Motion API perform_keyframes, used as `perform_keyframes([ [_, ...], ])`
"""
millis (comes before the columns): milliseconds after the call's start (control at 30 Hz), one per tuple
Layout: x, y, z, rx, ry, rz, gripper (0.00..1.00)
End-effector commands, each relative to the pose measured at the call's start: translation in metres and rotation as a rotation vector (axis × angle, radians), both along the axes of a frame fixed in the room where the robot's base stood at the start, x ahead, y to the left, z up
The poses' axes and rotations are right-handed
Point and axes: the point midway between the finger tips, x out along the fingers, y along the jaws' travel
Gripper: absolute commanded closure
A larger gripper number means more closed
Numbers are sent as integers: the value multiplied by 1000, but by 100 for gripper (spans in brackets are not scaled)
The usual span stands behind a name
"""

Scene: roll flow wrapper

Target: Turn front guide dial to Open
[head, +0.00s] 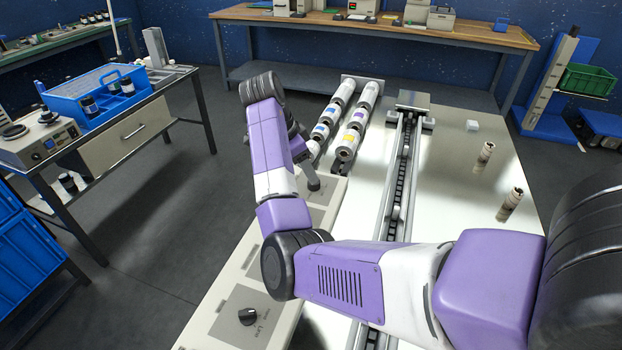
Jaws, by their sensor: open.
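A long beige control panel (225,334) runs along the left side of the white machine table. A black dial (248,316) sits on its near end, with small lettering beside it that looks like "Line". I cannot make out a dial marked front guide; the panel's middle is partly covered by my arm. My gripper (308,172) points down over the far part of the panel, partly hidden behind my purple and white forearm. It is open. Its fingertips and whatever lies directly under them are not clearly visible, so I cannot tell whether they touch anything.
Two rows of labelled rolls (347,143) lie just beyond my gripper. A chain conveyor (402,175) runs along the table (455,190). Two small brown rolls (510,204) stand at the right. A side bench with a blue crate (103,100) is at left, with open floor between.

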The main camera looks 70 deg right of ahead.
Motion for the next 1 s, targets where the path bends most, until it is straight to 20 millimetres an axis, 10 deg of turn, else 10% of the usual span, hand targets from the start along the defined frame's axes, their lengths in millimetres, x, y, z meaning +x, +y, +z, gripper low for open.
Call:
perform_keyframes([
  [667,-12,-14,-45,-1,-1,3,45],
  [1000,-12,-14,-45,0,-1,4,100],
])
